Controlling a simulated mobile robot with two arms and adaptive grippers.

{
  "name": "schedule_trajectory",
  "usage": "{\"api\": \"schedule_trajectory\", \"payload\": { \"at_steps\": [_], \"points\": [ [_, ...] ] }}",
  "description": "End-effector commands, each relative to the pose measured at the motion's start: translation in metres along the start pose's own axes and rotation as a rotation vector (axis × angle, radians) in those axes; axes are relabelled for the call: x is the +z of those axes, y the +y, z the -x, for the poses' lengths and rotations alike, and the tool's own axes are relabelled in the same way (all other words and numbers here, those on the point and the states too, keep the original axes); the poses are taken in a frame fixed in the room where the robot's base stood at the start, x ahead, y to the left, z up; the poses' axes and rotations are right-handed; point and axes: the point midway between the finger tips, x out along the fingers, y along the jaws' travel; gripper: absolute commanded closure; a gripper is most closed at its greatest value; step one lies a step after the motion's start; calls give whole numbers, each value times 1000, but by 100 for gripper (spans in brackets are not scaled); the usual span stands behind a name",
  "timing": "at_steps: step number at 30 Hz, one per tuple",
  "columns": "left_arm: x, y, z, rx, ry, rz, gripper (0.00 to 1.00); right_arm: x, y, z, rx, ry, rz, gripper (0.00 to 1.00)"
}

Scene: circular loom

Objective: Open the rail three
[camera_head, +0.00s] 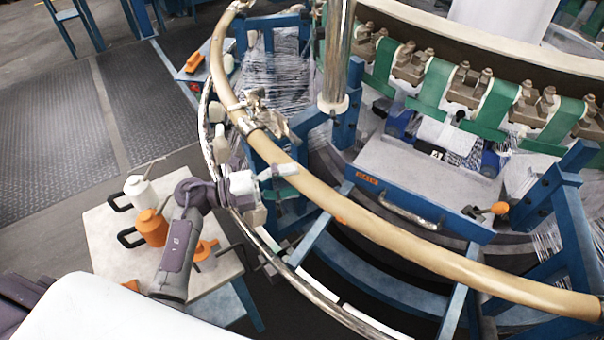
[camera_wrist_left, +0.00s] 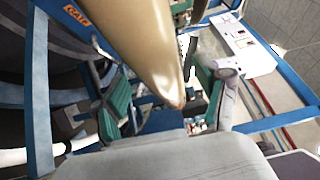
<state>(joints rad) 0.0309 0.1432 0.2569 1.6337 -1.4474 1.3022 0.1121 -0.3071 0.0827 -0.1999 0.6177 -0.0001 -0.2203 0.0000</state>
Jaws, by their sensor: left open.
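A tan curved rail (camera_head: 345,212) runs around the front of the loom, from the top left to the lower right. A silver clamp-like fitting (camera_head: 262,115) sits on it. No label marks rail three. My left gripper (camera_head: 280,180) is open, close to the rail's near side, below the fitting. In the left wrist view, the tan rail (camera_wrist_left: 145,50) comes down from the top toward the space between the green-padded fingers of my left gripper (camera_wrist_left: 160,98). I cannot tell whether the fingers touch it. My right gripper is out of view.
A blue-edged panel with a metal handle (camera_head: 408,217) lies inside the ring. A thin metal rail (camera_head: 215,165) runs outside the tan one. A small table (camera_head: 105,235) holds a white container (camera_head: 140,192) and an orange one (camera_head: 151,228). Dark floor (camera_head: 50,120) is clear at left.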

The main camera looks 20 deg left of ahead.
Motion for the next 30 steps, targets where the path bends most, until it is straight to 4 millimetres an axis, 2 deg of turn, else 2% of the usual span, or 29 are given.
{"api": "schedule_trajectory", "payload": {
  "at_steps": [3, 6, 17, 30],
  "points": [
    [0, -2, -17, -3, -1, 1, 26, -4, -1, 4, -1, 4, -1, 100],
    [0, -1, -25, -1, -1, 0, 26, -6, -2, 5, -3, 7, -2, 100],
    [0, 0, -29, 0, -1, -2, 26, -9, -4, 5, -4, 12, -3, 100],
    [0, 0, -29, 0, -1, -2, 99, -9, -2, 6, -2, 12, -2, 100]
  ]
}}
